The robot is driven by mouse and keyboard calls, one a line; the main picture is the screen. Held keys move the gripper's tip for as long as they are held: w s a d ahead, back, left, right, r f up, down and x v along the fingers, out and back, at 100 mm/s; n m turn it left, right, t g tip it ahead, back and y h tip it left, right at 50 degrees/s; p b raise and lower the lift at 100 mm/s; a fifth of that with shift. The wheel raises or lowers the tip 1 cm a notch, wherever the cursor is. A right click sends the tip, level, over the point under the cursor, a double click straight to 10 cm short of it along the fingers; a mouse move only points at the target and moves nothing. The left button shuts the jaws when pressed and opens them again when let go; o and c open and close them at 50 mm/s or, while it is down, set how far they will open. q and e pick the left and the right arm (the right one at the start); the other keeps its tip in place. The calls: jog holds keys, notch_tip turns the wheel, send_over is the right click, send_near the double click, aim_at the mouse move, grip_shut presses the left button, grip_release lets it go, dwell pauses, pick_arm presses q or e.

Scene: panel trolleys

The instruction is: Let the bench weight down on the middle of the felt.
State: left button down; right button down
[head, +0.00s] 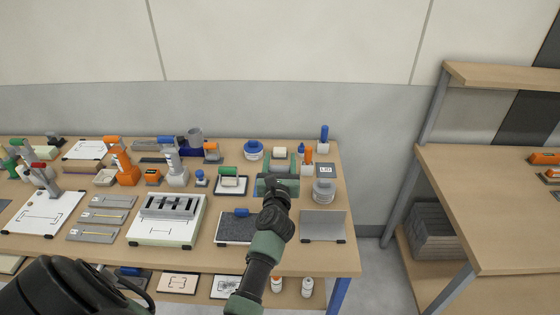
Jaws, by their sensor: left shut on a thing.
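My left gripper (277,186) is over the back part of the bench, seen from behind and above. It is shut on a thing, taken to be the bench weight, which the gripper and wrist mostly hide. A dark speckled pad (233,230), which looks like the felt, lies nearer the front edge, to the left of my forearm. The forearm covers its right side. A small blue piece (241,212) shows at its back edge. The gripper is beyond the pad and to its right. My right gripper is not in view.
A plain grey plate (323,225) lies right of my forearm. A slotted block (166,220) stands left of the pad. Several tools crowd the back left.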

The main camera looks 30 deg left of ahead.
pick_arm(q)
jog(key=shift+r+p, duration=0.35)
jog(key=shift+r, duration=1.35)
